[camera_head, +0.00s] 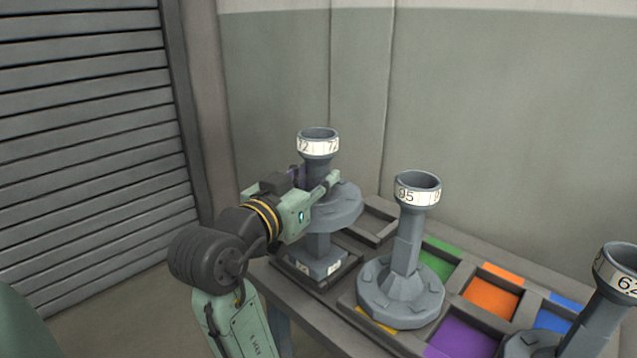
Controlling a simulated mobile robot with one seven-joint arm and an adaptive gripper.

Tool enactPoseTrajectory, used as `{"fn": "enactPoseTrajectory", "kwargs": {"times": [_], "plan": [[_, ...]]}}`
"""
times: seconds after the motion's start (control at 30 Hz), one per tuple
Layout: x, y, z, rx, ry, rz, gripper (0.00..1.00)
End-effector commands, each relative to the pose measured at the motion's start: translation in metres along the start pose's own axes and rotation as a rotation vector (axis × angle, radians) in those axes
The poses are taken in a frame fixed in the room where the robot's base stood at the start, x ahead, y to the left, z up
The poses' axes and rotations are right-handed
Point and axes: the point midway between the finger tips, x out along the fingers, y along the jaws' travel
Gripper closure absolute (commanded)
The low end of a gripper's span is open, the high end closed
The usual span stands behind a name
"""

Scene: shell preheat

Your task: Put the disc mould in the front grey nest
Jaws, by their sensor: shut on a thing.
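The disc mould (333,212) is a grey stem with a wide disc partway up, a square foot and a cup top with a white numbered band. It stands about upright at the left end of the table. My gripper (322,190) reaches in from the left and is shut on its stem, between cup and disc. The far fingertip is partly hidden. The foot is over or inside the front grey nest (291,272), a dark-rimmed square; I cannot tell whether it rests on the nest's floor.
An empty grey nest (383,241) lies behind. A mould marked 95 (402,289) stands close on the right, over a yellow nest; another, marked 62 (597,318), is at the right edge. Green, orange, blue and purple nests (464,338) lie between. A wall stands behind the table.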

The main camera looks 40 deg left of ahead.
Motion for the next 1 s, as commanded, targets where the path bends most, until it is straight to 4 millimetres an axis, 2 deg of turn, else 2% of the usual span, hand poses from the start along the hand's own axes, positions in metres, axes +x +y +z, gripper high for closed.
{"fn": "enactPoseTrajectory", "kwargs": {"times": [0.1,0.3,0.63,1.0], "plan": [[0.023,-0.01,0.0,-0.001,0.0,0.001,1.0],[0.04,-0.018,0.003,0.002,0.003,-0.001,1.0],[0.04,-0.019,0.036,-0.001,0.002,-0.001,1.0],[0.04,-0.019,0.041,0.002,0.003,-0.001,1.0]]}}
